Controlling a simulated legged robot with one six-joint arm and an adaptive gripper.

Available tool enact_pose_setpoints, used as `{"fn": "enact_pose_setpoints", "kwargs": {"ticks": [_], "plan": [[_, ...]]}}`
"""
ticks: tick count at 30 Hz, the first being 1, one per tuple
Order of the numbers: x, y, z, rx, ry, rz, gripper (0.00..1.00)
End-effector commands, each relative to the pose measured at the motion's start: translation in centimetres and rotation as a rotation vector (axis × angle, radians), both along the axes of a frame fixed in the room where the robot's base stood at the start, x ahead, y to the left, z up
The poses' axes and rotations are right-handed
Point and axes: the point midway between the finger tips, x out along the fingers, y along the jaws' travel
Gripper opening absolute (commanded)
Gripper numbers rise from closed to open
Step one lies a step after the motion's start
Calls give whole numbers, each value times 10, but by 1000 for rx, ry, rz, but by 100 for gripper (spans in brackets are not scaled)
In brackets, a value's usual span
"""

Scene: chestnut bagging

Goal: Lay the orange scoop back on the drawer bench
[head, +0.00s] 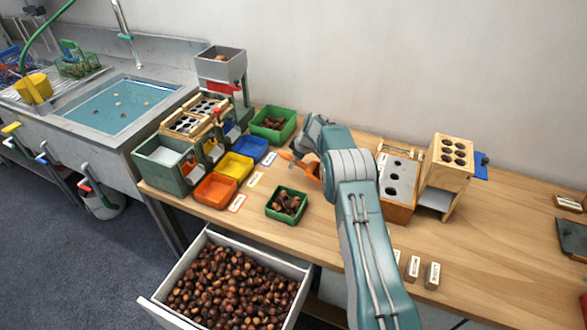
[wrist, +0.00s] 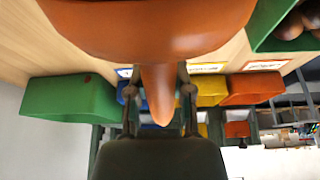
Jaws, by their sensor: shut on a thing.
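My gripper (wrist: 160,88) is shut on the handle of the orange scoop (wrist: 150,25), whose bowl fills the top of the wrist view. In the head view the scoop (head: 302,166) shows as an orange shape beside my arm, above the middle of the wooden drawer bench (head: 335,240). My arm hides part of it and most of the gripper there. I cannot tell whether the scoop touches the bench top. The bench's drawer (head: 155,305) is open and full of chestnuts.
A green tray of chestnuts (head: 270,207) stands left of my arm, and another green tray (head: 284,133) stands behind it. Orange (head: 215,203), yellow (head: 236,181) and blue (head: 259,142) trays stand at the left. A block with holes (head: 396,208) stands right.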

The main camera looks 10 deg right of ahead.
Motion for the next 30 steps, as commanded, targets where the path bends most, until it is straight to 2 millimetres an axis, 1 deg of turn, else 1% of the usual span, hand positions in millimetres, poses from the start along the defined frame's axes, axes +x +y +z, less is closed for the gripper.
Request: {"fn": "enact_pose_setpoints", "kwargs": {"ticks": [1,7,11,12,16,26,27,29,30], "plan": [[3,0,-3,-1,-2,0,0],[9,-1,-10,-1,-1,0,0],[16,-1,-19,-1,-1,1,0],[14,-1,-28,0,2,-1,0],[14,-1,-41,0,0,0,0],[14,-1,-44,-1,-1,0,0],[14,-1,-44,-1,-1,0,38],[14,-1,-44,-1,-1,0,63],[14,-1,-44,-1,-1,0,63]]}}
